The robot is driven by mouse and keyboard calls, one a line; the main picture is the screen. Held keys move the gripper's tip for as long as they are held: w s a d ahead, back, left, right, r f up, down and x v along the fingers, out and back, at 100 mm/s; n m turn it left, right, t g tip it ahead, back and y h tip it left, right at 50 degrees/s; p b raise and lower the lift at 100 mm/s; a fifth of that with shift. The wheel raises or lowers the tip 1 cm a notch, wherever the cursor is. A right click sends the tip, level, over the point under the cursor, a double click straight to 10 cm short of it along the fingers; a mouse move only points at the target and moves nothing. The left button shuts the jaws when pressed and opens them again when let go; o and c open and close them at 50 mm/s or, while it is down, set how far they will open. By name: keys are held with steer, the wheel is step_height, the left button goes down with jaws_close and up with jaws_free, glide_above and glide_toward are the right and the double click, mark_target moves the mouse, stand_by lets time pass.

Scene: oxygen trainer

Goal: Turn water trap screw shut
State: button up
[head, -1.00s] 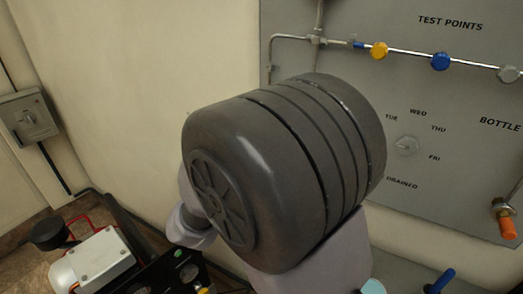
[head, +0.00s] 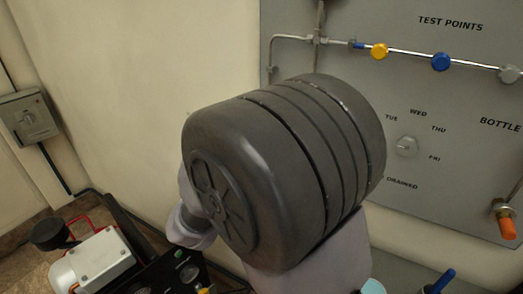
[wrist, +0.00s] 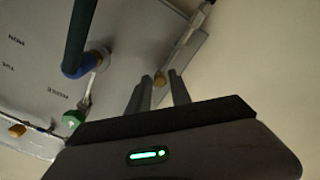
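My gripper (wrist: 161,76) shows in the wrist view, with its two dark fingers apart and pointing up toward the grey panel. A small brass-coloured knob (wrist: 160,79) shows between the fingertips, in line with a thin metal pipe. It looks like the water trap screw, but no label there confirms it. A gap shows beside the knob; I cannot tell whether a finger touches it. In the head view my own large dark arm joint hides the gripper and the knob.
The grey panel (head: 345,50) carries a pipe with a yellow knob (head: 379,51) and a blue knob (head: 440,62), and a day dial (head: 406,147). An orange-ended fitting (head: 507,226) hangs at right. A blue-collared dark hose (wrist: 78,66) and green knob (wrist: 74,119) are left of the fingers.

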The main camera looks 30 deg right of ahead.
steer(key=shift+o, duration=0.9)
steer(key=p+v, duration=0.4)
steer(key=v, duration=1.3)
steer(key=shift+a, duration=0.2)
steer(key=shift+s, duration=0.1)
